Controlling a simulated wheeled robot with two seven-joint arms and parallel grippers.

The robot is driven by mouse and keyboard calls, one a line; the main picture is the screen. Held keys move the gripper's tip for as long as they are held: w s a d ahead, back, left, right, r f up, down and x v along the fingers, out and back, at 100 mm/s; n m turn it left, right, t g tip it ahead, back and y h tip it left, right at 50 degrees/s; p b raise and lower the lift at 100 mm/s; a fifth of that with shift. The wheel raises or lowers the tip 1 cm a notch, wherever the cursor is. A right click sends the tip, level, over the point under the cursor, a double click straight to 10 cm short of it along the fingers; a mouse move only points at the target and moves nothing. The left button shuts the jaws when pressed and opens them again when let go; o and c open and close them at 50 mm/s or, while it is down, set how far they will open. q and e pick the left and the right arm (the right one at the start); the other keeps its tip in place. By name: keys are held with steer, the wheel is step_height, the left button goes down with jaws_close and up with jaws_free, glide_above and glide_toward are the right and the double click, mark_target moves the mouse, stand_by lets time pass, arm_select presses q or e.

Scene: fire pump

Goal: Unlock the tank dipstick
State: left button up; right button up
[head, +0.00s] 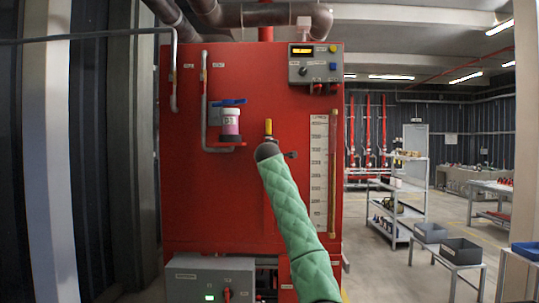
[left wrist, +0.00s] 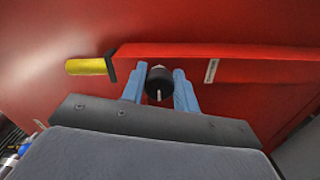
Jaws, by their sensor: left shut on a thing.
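The red tank (head: 240,80) stands straight ahead. A black round knob (left wrist: 159,84) with a pale mark on its face sits between the blue fingers of my left gripper (left wrist: 160,72), which is shut on it against the red surface. A yellow handle (left wrist: 88,67) with a dark base sticks out just left of the knob; it also shows upright in the head view (head: 268,127). In the head view my green-sleeved arm reaches up to the tank front and hides the fingers and the held part. No dipstick can be made out clearly. My right gripper is not in view.
A white level scale (head: 318,175) with a brass rod is on the tank's right side. A pink-filled cup with a blue valve (head: 230,120) is on the left. A grey control box (head: 315,64) sits above. Shelving (head: 395,205) and free floor lie to the right.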

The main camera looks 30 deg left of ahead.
arm_select(q)
steer(key=shift+n, duration=0.9)
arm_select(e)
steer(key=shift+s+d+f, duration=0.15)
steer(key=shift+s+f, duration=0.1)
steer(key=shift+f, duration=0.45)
arm_select(q)
steer(key=shift+f, duration=0.1)
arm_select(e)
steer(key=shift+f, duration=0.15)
arm_select(q)
steer(key=o, duration=1)
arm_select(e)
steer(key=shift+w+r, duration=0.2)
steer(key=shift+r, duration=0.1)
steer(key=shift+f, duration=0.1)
arm_select(q)
steer(key=shift+b+v, duration=1.5)
steer(key=shift+v, duration=2.35)
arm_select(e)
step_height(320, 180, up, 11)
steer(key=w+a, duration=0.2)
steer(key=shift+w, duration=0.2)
